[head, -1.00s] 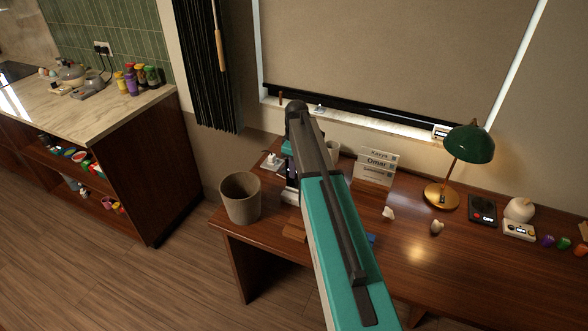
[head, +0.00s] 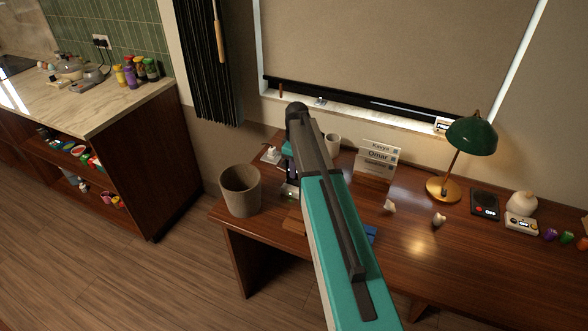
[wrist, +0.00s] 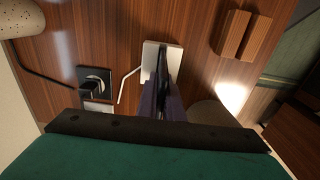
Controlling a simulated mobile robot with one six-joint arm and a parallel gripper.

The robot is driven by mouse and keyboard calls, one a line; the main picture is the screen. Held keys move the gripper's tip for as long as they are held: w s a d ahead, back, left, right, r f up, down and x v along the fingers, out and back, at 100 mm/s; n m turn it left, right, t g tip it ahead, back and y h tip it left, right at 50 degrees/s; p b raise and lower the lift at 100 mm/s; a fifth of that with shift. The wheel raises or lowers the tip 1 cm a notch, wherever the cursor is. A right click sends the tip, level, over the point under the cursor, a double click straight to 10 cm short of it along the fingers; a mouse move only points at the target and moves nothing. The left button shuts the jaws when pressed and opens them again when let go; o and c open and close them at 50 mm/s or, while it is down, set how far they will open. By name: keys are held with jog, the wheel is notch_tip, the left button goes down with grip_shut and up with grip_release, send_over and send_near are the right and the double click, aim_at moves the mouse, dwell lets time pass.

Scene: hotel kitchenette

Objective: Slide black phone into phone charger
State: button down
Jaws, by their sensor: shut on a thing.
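In the wrist view my gripper (wrist: 163,95) is shut on the black phone (wrist: 161,72), a thin dark slab seen nearly edge-on between the dark purple fingers. The white phone charger (wrist: 149,58) is on the wooden desk directly beyond the fingertips, with a white cable at its side. The phone's far end overlaps the charger in this view; I cannot tell whether it touches or is seated. In the head view my gripper (head: 291,170) is low over the left part of the desk, and my arm hides most of this spot.
Two wooden blocks (wrist: 243,35) and a black square with a dark cable (wrist: 95,82) flank the charger. A mug (head: 332,143), name signs (head: 377,160) and a green lamp (head: 471,136) stand further right.

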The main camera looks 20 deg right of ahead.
jog(key=shift+f, duration=0.2)
dwell(0.5)
jog(key=c, duration=1.8)
grip_release()
jog(key=shift+r, duration=0.15)
jog(key=shift+s+d+r+b, duration=0.15)
jog(key=shift+r+b, duration=0.7)
jog(key=shift+r, duration=2.55)
jog(key=shift+s+d+r+b, duration=0.1)
jog(key=shift+r+b, duration=0.75)
jog(key=shift+r, duration=2.5)
jog(key=shift+r, duration=0.1)
